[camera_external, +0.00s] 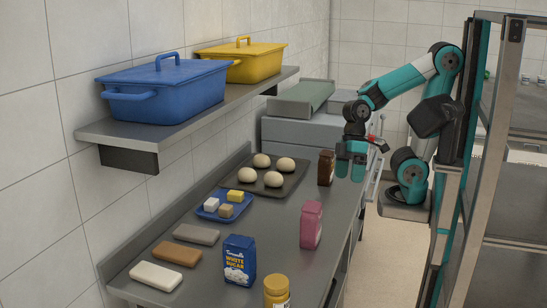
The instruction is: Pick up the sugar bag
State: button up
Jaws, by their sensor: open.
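The sugar bag (239,261) is a blue packet with "WHITE SUGAR" printed on its front. It stands upright near the front of the steel counter (279,230). My gripper (351,172) points down at the far right end of the counter, near a dark brown packet (326,167). It is open and well apart from the sugar bag. I cannot see anything between its fingers.
A pink packet (311,224) stands between my gripper and the sugar bag. A yellow-lidded jar (277,291) is right of the bag. A dough tray (292,185), blue plate (212,213) and several bars lie left. A shelf (188,111) holding blue and yellow bins overhangs the back.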

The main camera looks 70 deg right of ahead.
jog(key=n+p, duration=0.7)
jog(key=n, duration=0.4)
send_over(312, 205)
jog(key=d, duration=0.5)
notch_tip(312, 205, down, 2)
jog(key=x, duration=0.4)
jog(key=p+x, duration=0.1)
jog(key=x, duration=0.3)
jog(key=p+x, duration=0.1)
jog(key=x, duration=0.3)
jog(key=shift+s+d+f, duration=0.15)
jog(key=shift+s, duration=0.1)
jog(key=shift+p+x, duration=1.35)
jog(key=shift+x, duration=1.4)
jog(key=shift+w, duration=0.2)
grip_shut()
